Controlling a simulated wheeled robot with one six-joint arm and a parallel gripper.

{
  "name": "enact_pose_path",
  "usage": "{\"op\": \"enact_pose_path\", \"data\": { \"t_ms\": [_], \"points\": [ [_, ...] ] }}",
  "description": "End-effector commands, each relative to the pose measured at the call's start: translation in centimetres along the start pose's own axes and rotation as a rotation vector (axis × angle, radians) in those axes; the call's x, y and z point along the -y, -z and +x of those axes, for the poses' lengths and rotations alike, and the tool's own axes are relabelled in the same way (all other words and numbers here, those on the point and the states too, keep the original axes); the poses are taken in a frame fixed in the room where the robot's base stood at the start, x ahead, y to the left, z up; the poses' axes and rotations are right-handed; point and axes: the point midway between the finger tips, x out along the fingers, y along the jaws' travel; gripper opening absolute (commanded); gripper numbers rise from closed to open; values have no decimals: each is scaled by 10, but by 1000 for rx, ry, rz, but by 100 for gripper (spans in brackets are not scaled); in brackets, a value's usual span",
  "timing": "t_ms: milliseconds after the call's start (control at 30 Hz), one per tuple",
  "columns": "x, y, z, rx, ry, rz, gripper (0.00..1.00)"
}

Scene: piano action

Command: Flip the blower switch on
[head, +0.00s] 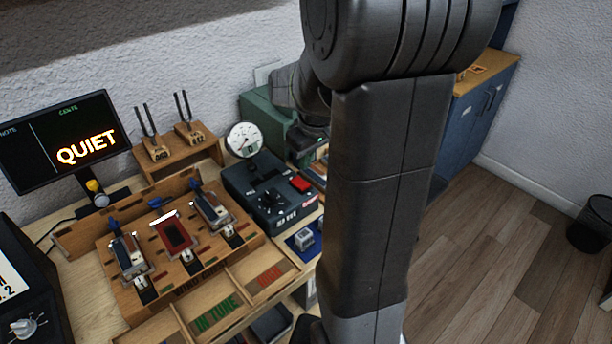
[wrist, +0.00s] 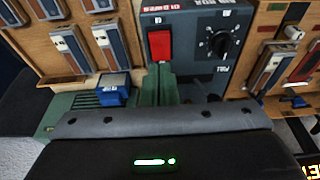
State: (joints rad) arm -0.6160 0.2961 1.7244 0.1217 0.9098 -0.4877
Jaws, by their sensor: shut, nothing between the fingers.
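A red rocker switch (head: 301,184) sits on a dark control box (head: 262,212) with a dial. It is the likely blower switch, but I cannot read its label. In the wrist view, the red switch (wrist: 160,45) is near the top middle, beside the black dial (wrist: 222,43). I cannot tell which way the rocker is tipped. My gripper (wrist: 157,86) is shut and empty, its narrow fingers just below the switch in the wrist view. I cannot tell whether they touch the box. In the head view, my arm hides most of the gripper.
A green box (head: 262,118) stands behind the control box, beside a round white gauge (head: 244,139). A wooden jig (head: 133,287) with several metal-and-wood pieces fills the bench to the left. A screen (head: 62,142) reads QUIET. A blue cabinet (head: 470,122) stands at the right.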

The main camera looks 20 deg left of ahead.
Motion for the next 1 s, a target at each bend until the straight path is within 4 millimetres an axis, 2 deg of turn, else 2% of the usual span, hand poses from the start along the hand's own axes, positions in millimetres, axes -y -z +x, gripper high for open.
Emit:
{"op": "enact_pose_path", "data": {
  "t_ms": [100, 300, 1000],
  "points": [
    [0, -2, 23, 4, 2, 1, 0],
    [0, -11, 47, 2, 1, 1, 0],
    [0, -18, 62, -2, 0, 1, 0]
  ]
}}
